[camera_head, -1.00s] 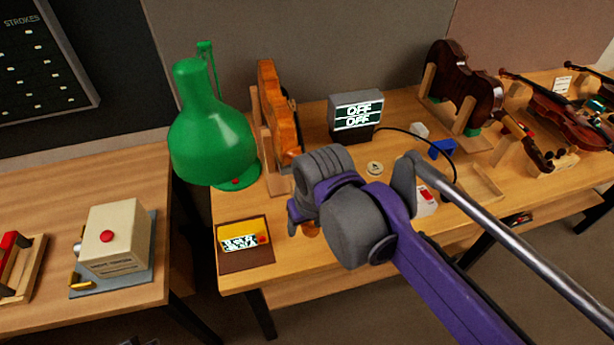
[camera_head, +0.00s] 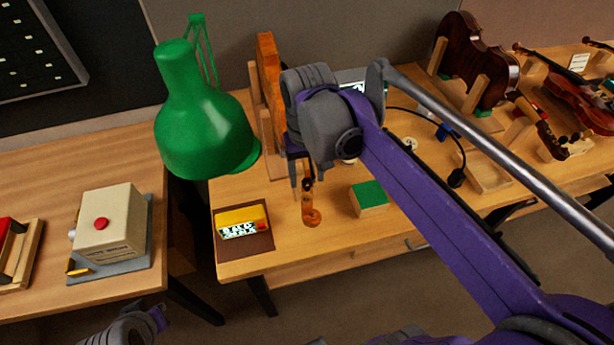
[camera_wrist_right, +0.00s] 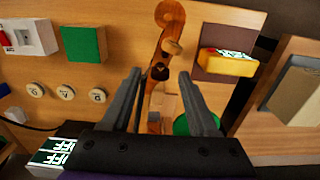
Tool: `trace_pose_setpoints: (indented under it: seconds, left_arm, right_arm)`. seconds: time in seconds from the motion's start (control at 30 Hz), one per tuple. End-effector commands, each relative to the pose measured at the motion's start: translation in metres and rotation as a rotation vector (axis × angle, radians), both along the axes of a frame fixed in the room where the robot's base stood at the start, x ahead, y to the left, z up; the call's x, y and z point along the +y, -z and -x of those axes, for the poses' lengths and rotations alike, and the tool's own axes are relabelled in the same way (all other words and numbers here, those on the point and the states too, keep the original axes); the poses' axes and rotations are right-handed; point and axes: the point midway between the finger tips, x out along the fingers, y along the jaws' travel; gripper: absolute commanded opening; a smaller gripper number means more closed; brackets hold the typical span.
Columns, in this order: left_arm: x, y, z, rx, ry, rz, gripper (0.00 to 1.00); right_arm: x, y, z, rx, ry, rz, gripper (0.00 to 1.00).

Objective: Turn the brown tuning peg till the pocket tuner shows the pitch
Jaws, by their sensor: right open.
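The violin body (camera_head: 268,62) stands upright in a wooden stand, and its scroll (camera_head: 311,216) reaches toward the bench's front edge. In the right wrist view, a light brown peg (camera_wrist_right: 172,47) and a dark peg (camera_wrist_right: 160,72) show at the scroll. My right gripper (camera_wrist_right: 159,76) is open, its fingers on either side of the pegbox near the dark peg; I see no clear contact. In the head view it (camera_head: 302,188) hides part of the neck. The yellow pocket tuner (camera_head: 240,216) is lit, its reading too small to make out. My left gripper's jaws are not visible.
A green lamp (camera_head: 200,125) stands left of the violin. A green-topped block (camera_head: 370,198) lies right of the scroll. Several round discs (camera_wrist_right: 66,92) and a lit display (camera_wrist_right: 52,152) show in the wrist view.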

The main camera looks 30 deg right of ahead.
Motion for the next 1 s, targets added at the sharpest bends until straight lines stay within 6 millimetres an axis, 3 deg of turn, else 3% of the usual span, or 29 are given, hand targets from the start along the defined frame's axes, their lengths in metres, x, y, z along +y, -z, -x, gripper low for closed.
trace_pose_setpoints:
  seconds: [0.13, 0.43, 0.77, 1.0]
  left_arm:
    - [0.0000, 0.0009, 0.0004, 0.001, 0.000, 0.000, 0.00]
    - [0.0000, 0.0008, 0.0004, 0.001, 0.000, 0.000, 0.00]
    - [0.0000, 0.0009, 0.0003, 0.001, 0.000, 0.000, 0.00]
    - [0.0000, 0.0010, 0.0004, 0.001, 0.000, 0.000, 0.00]
  right_arm:
    - [0.0001, 0.0107, 0.0001, 0.000, 0.000, 0.000, 0.60]
    - [0.0001, 0.0125, 0.0002, 0.000, 0.000, 0.000, 0.60]
    - [0.0001, 0.0123, 0.0003, 0.000, 0.000, 0.000, 0.01]
    - [0.0001, 0.0123, 0.0004, 0.000, -0.013, 0.000, 0.00]
